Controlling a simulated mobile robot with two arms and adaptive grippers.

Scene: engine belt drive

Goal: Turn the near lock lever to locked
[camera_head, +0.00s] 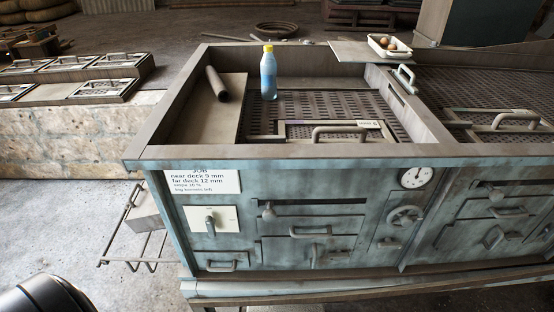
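The machine's blue-green front panel (345,222) carries several handles and levers. A lever (210,226) on a pale square plate at the left of the panel points down. A small knob-like lever (268,210) sits right of it, and another short lever (315,258) is lower down. A metal handle or lever (405,77) is on the top right rim. I cannot tell which is the near lock lever, and no locked mark is readable. Neither gripper is in view.
A screen deck (320,104) with a handled frame lies in the top, with a blue bottle (268,75) on it. A job card (201,182), round gauge (415,177) and handwheel (404,217) are on the front. A wire rack (130,258) juts out left.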

